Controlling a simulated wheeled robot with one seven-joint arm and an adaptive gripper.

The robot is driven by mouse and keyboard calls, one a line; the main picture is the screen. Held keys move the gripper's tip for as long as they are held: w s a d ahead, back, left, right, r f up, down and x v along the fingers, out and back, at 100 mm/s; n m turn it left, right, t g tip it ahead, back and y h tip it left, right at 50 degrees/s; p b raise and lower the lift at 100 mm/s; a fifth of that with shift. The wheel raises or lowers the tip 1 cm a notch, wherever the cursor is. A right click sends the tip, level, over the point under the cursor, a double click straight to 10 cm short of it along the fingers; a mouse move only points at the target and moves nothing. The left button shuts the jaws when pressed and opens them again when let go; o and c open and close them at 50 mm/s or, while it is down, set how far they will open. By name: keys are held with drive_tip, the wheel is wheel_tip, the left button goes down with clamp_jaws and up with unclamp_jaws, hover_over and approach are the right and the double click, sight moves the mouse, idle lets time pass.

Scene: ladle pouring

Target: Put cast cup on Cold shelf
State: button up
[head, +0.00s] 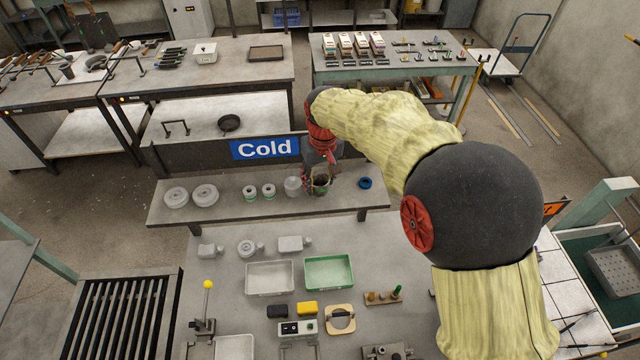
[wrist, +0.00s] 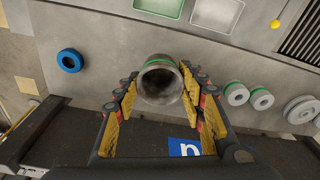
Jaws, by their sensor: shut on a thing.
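The cast cup (wrist: 160,82) is a grey metal cup with a green band, its dark open mouth facing the wrist camera. My gripper (wrist: 163,76) has its yellow-padded fingers on both sides of the cup and is shut on it. In the head view my gripper (head: 321,172) points down over the right half of the Cold shelf (head: 225,212), with the cup (head: 320,186) at its fingertips. The cup looks upright and is at or just above the shelf surface; I cannot tell whether it touches. Fingers hide part of it.
A pale cup (head: 292,187) stands close left of my gripper; a blue ring (head: 365,183) lies to its right. Two small green-banded pieces (head: 250,193) and round white pieces (head: 176,197) stand farther left. The Cold sign (head: 265,148) panel rises behind. Trays (head: 330,288) lie in front.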

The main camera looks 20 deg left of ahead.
sight(322, 194)
drive_tip(key=shift+d+f, duration=0.1)
drive_tip(key=shift+f, duration=1)
drive_tip(key=shift+f, duration=0.2)
drive_tip(key=o, duration=1.2)
drive_tip(key=shift+r, duration=0.1)
wheel_tip(322, 194, up, 12)
drive_tip(key=s+d+b, duration=0.1)
